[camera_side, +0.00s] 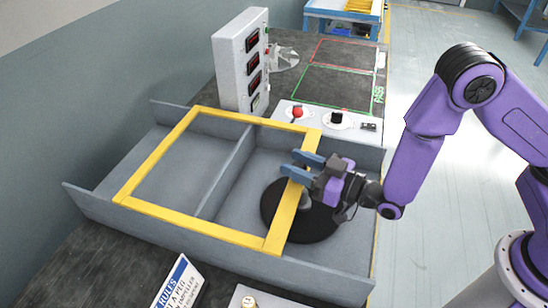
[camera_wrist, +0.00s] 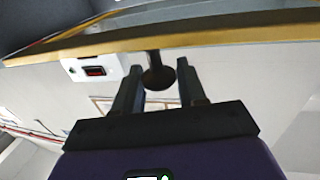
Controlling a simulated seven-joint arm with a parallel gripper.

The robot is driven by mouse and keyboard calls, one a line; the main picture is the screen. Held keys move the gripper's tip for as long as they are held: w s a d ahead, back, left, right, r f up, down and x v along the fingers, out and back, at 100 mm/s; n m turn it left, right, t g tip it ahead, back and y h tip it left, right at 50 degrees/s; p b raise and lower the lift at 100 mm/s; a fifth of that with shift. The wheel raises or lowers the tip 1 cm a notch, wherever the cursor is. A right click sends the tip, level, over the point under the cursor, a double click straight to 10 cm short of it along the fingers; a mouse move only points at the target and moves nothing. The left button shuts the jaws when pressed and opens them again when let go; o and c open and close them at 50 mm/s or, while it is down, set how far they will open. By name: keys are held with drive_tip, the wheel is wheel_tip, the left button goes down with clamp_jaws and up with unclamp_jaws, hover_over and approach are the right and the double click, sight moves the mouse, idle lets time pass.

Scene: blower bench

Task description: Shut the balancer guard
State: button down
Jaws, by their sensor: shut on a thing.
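The balancer guard is a yellow rectangular frame (camera_side: 193,222) lying across the top of a grey walled housing (camera_side: 110,215). Its right bar passes over the left part of a black disc (camera_side: 318,225) inside the housing; the rest of the disc is uncovered. My gripper (camera_side: 300,166) is at this right bar. In the wrist view the guard's yellow edge (camera_wrist: 215,35) runs across the top, and a dark knob (camera_wrist: 158,74) stands out from it between my fingers (camera_wrist: 158,82). My gripper is shut on this knob; the exact contact is hard to see.
A control panel with a red button (camera_side: 297,112) and black knob (camera_side: 337,118) sits behind the housing. A grey display box (camera_side: 240,60) stands at the back. A rules sign (camera_side: 180,285) stands in front. The green-outlined bench area (camera_side: 335,85) is clear.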

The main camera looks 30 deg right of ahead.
drive_tip(key=shift+d+v, duration=0.3)
drive_tip(key=shift+v, duration=1.2)
drive_tip(key=shift+w, duration=0.15)
drive_tip(key=c, duration=0.8)
unclamp_jaws()
drive_tip(key=shift+o, duration=0.2)
